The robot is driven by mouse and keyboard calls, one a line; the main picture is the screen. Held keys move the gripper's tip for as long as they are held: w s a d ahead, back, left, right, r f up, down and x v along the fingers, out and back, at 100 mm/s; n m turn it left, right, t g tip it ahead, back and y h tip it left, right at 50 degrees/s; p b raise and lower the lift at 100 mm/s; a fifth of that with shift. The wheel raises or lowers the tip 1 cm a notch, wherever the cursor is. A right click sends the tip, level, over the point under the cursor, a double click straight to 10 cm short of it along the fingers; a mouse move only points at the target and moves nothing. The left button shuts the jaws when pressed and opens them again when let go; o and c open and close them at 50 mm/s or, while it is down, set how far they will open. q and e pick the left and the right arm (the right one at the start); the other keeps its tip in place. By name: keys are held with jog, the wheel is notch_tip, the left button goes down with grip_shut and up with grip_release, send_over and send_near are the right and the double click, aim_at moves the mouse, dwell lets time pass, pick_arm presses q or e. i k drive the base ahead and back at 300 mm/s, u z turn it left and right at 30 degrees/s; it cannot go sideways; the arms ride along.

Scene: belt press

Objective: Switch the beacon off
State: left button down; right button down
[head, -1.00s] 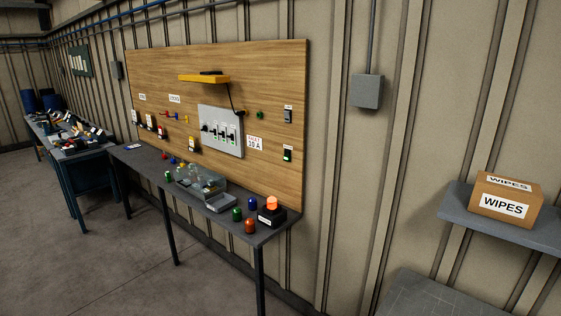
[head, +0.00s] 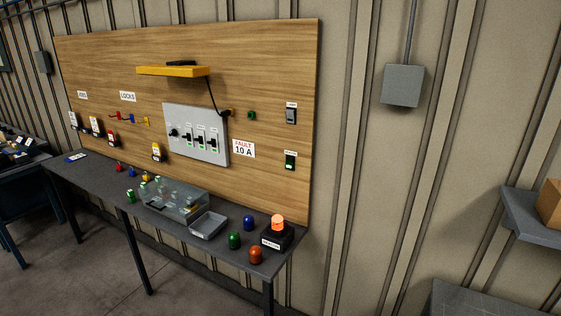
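The beacon (head: 277,231) stands at the right end of the narrow bench in the head view. Its orange dome glows on a black base with a white label. On the wooden board above it are two rocker switches, an upper grey one (head: 291,115) and a lower one (head: 290,160) with a green face. Each has a small label above it that is too small to read surely. Neither of my grippers is in view.
The narrow bench (head: 105,178) runs along the wall below the board. Blue, green and orange domes (head: 256,255) stand near the beacon. A grey tray (head: 208,225) and a clear box (head: 180,200) are further left. A grey panel (head: 196,135) with several switches is on the board. A wall shelf (head: 530,218) juts out at right.

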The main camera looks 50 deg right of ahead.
aim_at(289, 160)
jog(key=z, duration=0.5)
jog(key=i, duration=1.1)
jog(key=z, duration=1.4)
jog(key=i, duration=0.6)
jog(key=z, duration=0.5)
